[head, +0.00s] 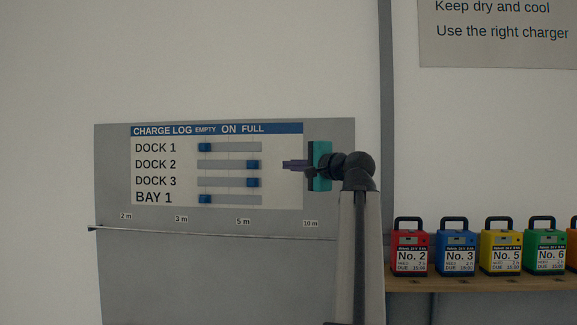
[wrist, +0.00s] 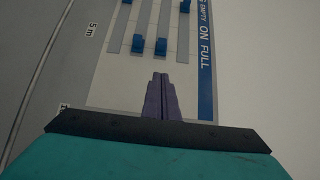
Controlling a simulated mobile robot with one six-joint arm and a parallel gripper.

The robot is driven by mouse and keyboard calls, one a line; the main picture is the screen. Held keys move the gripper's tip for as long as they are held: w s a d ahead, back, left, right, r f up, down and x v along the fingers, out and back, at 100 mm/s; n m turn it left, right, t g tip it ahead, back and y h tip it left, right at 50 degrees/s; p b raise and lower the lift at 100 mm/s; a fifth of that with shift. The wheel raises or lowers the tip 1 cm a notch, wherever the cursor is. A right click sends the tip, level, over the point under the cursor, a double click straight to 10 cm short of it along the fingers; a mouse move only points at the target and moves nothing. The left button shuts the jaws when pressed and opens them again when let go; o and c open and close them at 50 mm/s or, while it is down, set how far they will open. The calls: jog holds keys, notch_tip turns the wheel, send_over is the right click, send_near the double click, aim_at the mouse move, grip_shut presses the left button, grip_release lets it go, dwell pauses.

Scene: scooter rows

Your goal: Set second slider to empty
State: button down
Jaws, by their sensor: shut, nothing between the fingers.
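The charge log board (head: 282,190) hangs on a grey panel and has rows DOCK 1, DOCK 2, DOCK 3 and BAY 1. The second slider, DOCK 2, is a blue knob (head: 253,164) at the FULL end of its track; it also shows in the wrist view (wrist: 161,46). My gripper (head: 285,165) is shut and empty, level with the DOCK 2 row and to the right of its knob. In the wrist view its purple fingertips (wrist: 160,76) point at that knob, with a gap between them.
The DOCK 3 knob (head: 253,182) is also at FULL, just below. The DOCK 1 knob (head: 205,147) and BAY 1 knob (head: 205,199) are at EMPTY. Several coloured battery packs, such as the red No. 2 (head: 410,250), stand on a wooden shelf (head: 470,285) at right.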

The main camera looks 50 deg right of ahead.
jog(key=p, duration=0.2)
send_near(255, 164)
jog(key=w+d, duration=0.1)
jog(key=d, duration=0.1)
jog(key=shift+w+d+r, duration=0.1)
jog(key=shift+w+d, duration=0.3)
jog(key=shift+w+a, duration=0.65)
jog(key=shift+w, duration=0.2)
jog(key=shift+w+a+p, duration=0.3)
jog(key=shift+w+a, duration=0.15)
jog(key=shift+w, duration=0.3)
